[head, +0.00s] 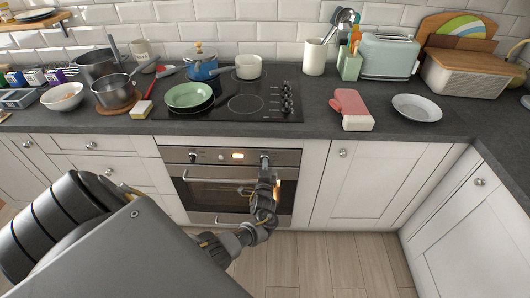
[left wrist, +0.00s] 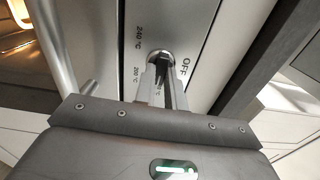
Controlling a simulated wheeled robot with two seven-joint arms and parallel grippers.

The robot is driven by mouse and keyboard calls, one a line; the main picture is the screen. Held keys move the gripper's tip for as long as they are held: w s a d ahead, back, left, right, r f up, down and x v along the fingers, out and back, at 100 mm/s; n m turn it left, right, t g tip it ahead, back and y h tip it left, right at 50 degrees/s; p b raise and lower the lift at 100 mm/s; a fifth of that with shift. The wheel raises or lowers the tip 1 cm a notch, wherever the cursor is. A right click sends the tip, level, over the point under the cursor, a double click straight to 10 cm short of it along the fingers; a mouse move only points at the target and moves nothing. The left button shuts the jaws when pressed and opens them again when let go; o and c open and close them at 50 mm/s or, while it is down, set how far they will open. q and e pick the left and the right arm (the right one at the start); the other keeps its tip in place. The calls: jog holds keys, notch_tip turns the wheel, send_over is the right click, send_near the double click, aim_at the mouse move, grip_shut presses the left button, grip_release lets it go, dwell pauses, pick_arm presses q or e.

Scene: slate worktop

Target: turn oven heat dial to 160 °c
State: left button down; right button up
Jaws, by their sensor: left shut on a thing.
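The oven (head: 236,185) is built into the white cabinets below the hob. Its right-hand heat dial (head: 264,155) sits on the steel control panel. In the left wrist view the dial (left wrist: 158,54) shows as a silver round rim just beyond my fingers. Printed marks around it read OFF, 240 °C and 200 °C; another mark is partly covered by the fingers. My left gripper (head: 265,166) reaches up to the panel, and its fingers (left wrist: 163,80) are shut on the dial. I cannot tell where the dial points. My right gripper is not in view.
A second oven knob (head: 193,156) and a lit display (head: 238,156) are to the left. The oven handle (left wrist: 55,45) runs close to my left gripper.

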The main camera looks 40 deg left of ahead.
pick_arm(q)
jog(key=m+p, duration=0.1)
jog(key=m, duration=0.2)
jog(key=shift+f+m, duration=0.1)
jog(key=shift+m, duration=1.2)
jog(key=c, duration=1.5)
grip_release()
jog(key=shift+o, duration=0.2)
jog(key=shift+p, duration=0.3)
jog(key=p+v, duration=0.1)
jog(key=v, duration=1)
